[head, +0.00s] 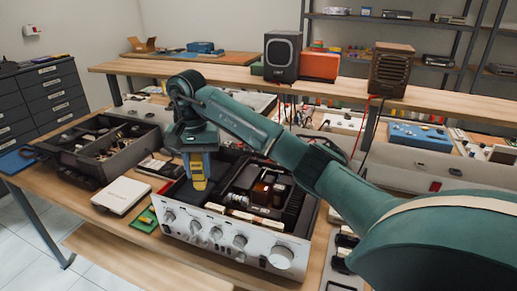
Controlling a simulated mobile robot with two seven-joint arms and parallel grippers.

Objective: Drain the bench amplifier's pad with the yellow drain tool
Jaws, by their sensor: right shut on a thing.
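The bench amplifier (190,222) stands on the near wooden bench with its lid off, its silver front panel and knobs facing me. My right arm reaches in from the right across it. My right gripper (197,158) points down over the amplifier's left part, shut on the yellow drain tool (199,183). The tool is upright, and its lower end is over or inside the open case. I cannot tell whether it touches anything. The pad is not discernible, and the gripper hides part of the interior. My left gripper is not in view.
A dark bin (120,165) of parts stands left of the amplifier. A white box (121,194) and a green board (145,219) lie between them. Behind are a blue case (420,136) and a back bench with a dark speaker (283,56). Little bench is clear.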

